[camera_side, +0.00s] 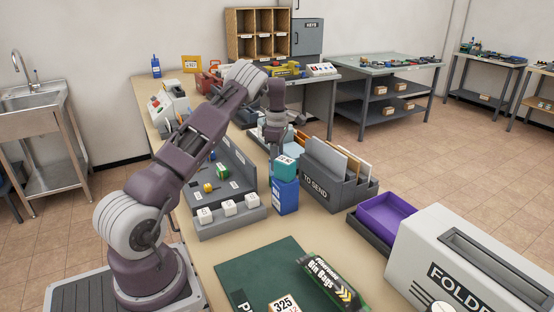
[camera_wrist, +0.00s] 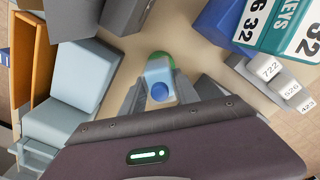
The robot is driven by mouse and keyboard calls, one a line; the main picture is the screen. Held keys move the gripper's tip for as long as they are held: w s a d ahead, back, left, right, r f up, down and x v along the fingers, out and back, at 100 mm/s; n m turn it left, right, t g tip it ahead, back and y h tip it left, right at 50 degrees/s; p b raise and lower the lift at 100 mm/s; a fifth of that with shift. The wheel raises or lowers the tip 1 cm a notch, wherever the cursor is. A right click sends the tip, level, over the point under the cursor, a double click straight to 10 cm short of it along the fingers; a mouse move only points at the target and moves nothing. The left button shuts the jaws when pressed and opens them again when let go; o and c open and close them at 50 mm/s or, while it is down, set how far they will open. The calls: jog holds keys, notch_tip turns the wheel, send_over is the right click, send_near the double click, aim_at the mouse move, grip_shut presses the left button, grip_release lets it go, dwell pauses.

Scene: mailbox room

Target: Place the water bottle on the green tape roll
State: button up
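The water bottle (camera_wrist: 158,70) is pale with a blue cap (camera_wrist: 159,91), seen from above in the wrist view. My gripper (camera_wrist: 158,80) has one finger against each side of it and appears shut on it. The green tape roll (camera_wrist: 161,54) shows as a green arc just beyond the bottle's lower end. The bottle covers most of the roll, and I cannot tell whether they touch. In the side view my gripper (camera_side: 274,140) points down behind the teal box; its fingertips, the bottle and the roll are not clear there.
A teal box (camera_side: 285,167) sits on a blue box (camera_side: 286,197) close in front of my gripper. The grey TO SEND holder (camera_side: 325,187) with envelopes stands to the right. Pale blue boxes (camera_wrist: 75,75) stand left in the wrist view. White numbered cubes (camera_side: 229,207) stand left.

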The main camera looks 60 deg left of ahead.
jog(key=o, duration=0.4)
jog(key=shift+c, duration=0.2)
jog(key=shift+r, duration=0.15)
